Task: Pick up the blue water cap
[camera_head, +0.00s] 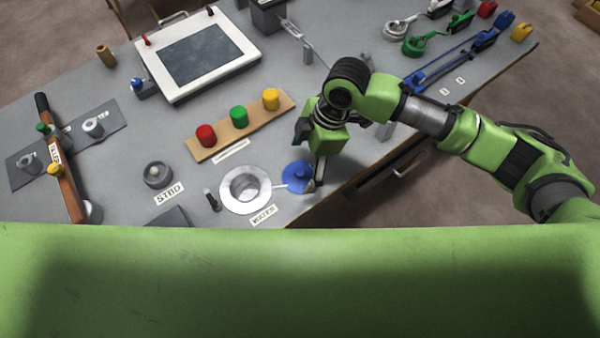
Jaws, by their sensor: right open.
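The blue water cap (297,176) is a round blue disc with a raised knob. It lies on the grey workbench at the front edge, just right of the silver ring-shaped water filler (245,187) with a "WATER" label (263,216) in front of it. A thin light strip runs between cap and filler. My right gripper (313,184) points down at the cap's right side, with a fingertip close beside it. It is open, and I cannot tell whether it touches the cap. Its far finger is partly hidden. My left gripper is not in view.
A wooden strip (222,141) with red, green and yellow caps lies behind the filler. A white-framed hatch (200,55) stands farther back. A "STBD" label (169,194) and grey fitting (158,174) are to the left. The bench edge is close on the right.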

